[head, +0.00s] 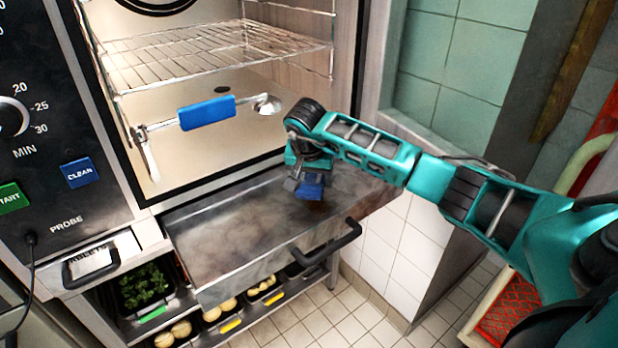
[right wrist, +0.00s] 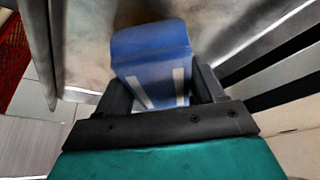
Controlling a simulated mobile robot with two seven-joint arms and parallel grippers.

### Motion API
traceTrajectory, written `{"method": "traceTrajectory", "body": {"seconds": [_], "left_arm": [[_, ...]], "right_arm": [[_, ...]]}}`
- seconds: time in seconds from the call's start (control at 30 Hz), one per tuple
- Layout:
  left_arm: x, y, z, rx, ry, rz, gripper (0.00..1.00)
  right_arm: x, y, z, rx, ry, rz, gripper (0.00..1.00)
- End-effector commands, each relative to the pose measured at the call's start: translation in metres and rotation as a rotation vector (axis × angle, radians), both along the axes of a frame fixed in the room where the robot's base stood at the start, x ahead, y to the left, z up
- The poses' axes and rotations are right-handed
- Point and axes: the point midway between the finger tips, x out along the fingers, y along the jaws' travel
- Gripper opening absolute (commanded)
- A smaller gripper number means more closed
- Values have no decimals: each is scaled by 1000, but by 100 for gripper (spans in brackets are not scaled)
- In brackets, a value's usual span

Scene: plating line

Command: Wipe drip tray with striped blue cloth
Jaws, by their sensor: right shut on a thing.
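The drip tray (head: 225,246) is a wide, shallow metal drawer pulled out below the open oven, with brownish smears on its floor. My right gripper (head: 308,186) is over the right part of the tray, shut on the striped blue cloth (head: 311,188). In the right wrist view the cloth (right wrist: 152,55) shows blue with pale stripes between the two dark fingers (right wrist: 158,92). The cloth is low, at or close to the tray floor; I cannot tell whether it touches. My left gripper is not in view.
The oven holds a wire rack (head: 180,55) and a blue-gripped bar (head: 207,112). A black handle (head: 328,250) is on the tray's front. Below are food pans, one with green herbs (head: 143,286). A tiled wall stands right, with a red crate (head: 512,312) on the floor side.

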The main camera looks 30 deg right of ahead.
Motion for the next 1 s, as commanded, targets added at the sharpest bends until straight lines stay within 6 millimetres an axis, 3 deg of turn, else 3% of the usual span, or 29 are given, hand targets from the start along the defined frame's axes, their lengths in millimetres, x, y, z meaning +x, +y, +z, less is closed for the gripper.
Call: {"method": "traceTrajectory", "body": {"seconds": [0.03,0.4,1.0], "left_arm": [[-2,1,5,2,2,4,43],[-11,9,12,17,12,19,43],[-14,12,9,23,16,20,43]], "right_arm": [[0,-2,9,-2,-1,-2,43],[-4,-8,40,-2,-1,-12,43],[-5,-8,41,-1,-1,-13,43]]}}
